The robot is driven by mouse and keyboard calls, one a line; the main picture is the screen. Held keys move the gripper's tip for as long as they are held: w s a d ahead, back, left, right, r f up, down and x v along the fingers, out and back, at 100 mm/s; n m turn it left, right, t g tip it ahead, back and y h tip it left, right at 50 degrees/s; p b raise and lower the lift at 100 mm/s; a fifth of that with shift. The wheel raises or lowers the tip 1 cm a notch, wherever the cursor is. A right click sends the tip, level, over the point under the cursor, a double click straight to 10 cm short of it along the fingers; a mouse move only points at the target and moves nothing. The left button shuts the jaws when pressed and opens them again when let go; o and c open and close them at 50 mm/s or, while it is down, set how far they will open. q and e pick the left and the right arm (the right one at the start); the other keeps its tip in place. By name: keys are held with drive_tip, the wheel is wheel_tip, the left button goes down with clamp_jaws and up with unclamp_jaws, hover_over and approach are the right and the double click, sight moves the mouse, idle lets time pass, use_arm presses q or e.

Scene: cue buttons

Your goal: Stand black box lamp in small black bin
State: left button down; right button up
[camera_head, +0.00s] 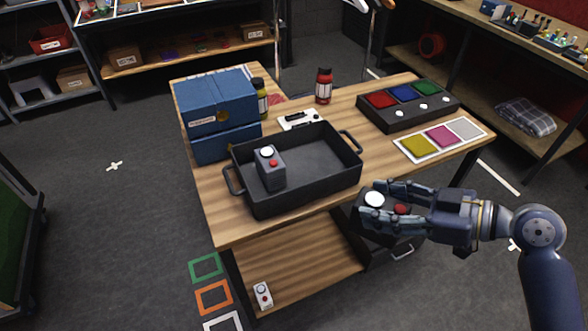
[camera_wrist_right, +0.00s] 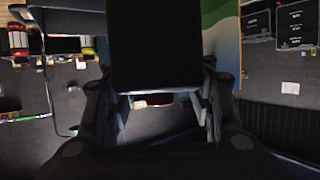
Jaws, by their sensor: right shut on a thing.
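My right gripper (camera_head: 372,204) is shut on a black box lamp (camera_head: 388,203) with a white dome and a red button on top. It holds the lamp in front of the table's front right edge. In the right wrist view the held lamp (camera_wrist_right: 155,45) is a dark block between the fingers. A black bin with two handles (camera_head: 335,190) stands on the table, left of the gripper. A similar dark grey box lamp (camera_head: 271,175) stands upright inside its left part. Another black handled container (camera_head: 405,252) shows below my right gripper, mostly hidden. My left gripper is out of view.
A black panel with coloured squares (camera_head: 408,104) and a colour card (camera_head: 440,140) lie at right. A small white box (camera_head: 263,295) is on the lower shelf.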

drive_tip(key=shift+s, duration=0.1)
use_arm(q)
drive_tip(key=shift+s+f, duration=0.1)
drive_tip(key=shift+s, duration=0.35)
use_arm(e)
drive_tip(key=shift+a, duration=0.1)
